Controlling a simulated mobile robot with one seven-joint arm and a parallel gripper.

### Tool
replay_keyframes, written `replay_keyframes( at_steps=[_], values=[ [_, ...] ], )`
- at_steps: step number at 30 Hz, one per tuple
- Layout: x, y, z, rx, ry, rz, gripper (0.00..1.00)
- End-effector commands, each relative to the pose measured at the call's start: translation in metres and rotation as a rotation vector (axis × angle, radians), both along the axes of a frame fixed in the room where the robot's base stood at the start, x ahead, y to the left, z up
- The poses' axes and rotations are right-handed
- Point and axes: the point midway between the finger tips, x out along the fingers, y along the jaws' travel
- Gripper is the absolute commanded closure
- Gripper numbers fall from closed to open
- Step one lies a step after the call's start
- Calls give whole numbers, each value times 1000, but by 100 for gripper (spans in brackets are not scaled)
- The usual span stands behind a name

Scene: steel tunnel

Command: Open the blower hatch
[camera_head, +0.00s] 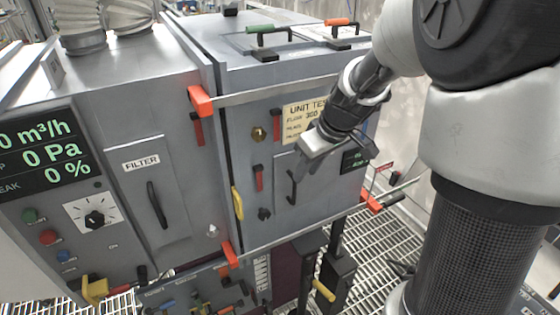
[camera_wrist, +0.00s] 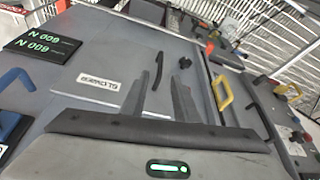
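The blower hatch (camera_wrist: 92,98) is a flat grey panel with a white label, seen upside down in the wrist view. Its black bar handle (camera_wrist: 157,70) shows in line with the gap between my fingers. My gripper (camera_wrist: 160,88) is open, its two fingers standing apart on either side of the handle's line; I cannot tell whether they touch it. In the head view my gripper (camera_head: 303,174) is at the right cabinet door, close to the curved black handle (camera_head: 291,187). My gripper covers part of the hatch (camera_head: 283,172) and its label there.
Left of it is the FILTER hatch (camera_head: 156,190) with its own black handle. A yellow handle (camera_head: 238,203) and red latches (camera_head: 200,101) sit along the door's left edge. A dark display (camera_head: 354,158) is to the right. Grating floor (camera_head: 385,245) lies below.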

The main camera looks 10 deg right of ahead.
Motion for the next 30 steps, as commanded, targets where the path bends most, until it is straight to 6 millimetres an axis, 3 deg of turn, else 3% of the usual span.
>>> replay_keyframes(
  at_steps=[9, 15, 29, 30],
  values=[
    [22, 13, -67, 1, 5, 0, 72],
    [33, 19, -94, 1, 3, 0, 72],
    [38, 22, -106, 0, 0, 0, 72],
    [38, 22, -106, 0, 0, 0, 77]
  ],
)
